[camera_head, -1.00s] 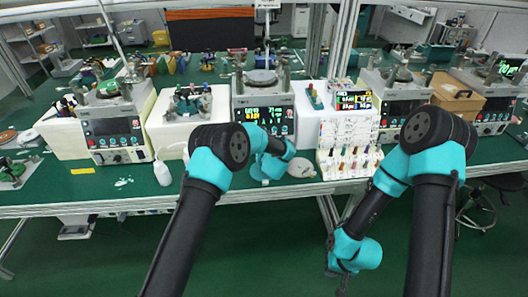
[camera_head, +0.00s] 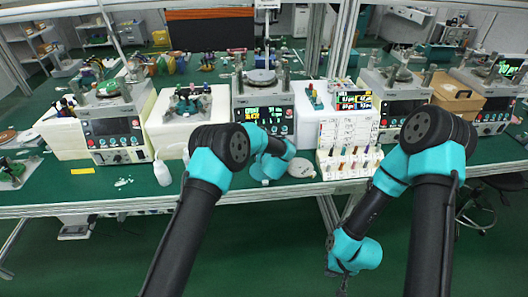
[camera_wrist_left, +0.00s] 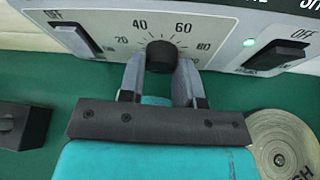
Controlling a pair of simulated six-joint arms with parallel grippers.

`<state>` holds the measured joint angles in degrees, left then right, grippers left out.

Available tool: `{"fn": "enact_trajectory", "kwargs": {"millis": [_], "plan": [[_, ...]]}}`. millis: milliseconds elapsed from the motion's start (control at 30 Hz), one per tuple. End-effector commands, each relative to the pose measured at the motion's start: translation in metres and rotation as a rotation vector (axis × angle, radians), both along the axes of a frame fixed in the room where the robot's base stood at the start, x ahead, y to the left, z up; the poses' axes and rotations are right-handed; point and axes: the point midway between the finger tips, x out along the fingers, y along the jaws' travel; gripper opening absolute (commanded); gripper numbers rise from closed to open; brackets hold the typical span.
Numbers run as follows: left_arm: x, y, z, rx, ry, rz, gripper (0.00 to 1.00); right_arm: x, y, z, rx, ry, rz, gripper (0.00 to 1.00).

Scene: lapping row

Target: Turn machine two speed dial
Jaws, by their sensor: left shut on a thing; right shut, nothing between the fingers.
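Machine two (camera_head: 263,93) is the grey lapping machine in the middle of the bench, with a lit display. Its black speed dial (camera_wrist_left: 161,55) shows in the left wrist view, on a grey panel with a printed scale including 40, 60 and 80. My left gripper (camera_wrist_left: 160,71) has one finger on each side of the dial and is shut on it. In the head view my left arm hides the dial and this gripper. My right gripper (camera_head: 338,280) hangs low in front of the bench, small and dark, shut and empty.
Rocker switches (camera_wrist_left: 74,37) flank the dial, with a green lamp (camera_wrist_left: 249,42) on the right. A labelled round disc (camera_wrist_left: 282,145) lies below the panel. A white bottle (camera_head: 162,170) stands left, and a rack of coloured-capped vials (camera_head: 350,160) stands right of my left arm.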

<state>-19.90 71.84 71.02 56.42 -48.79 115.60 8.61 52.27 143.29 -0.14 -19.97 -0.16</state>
Motion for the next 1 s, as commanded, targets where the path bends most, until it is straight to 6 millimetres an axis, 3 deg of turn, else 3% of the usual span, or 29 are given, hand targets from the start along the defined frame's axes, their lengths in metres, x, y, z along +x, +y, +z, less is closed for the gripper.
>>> {"fn": "enact_trajectory", "kwargs": {"millis": [267, 1000], "plan": [[-0.0001, -0.0006, -0.0004, 0.086, 0.010, 0.001, 0.08, 0.0000, 0.0000, 0.0000, 0.000, 0.000, 0.000, 0.00], [0.0003, -0.0016, -0.0015, 0.562, 0.065, 0.003, 0.08, 0.0000, 0.0000, 0.0000, 0.000, 0.000, 0.000, 0.00]]}}
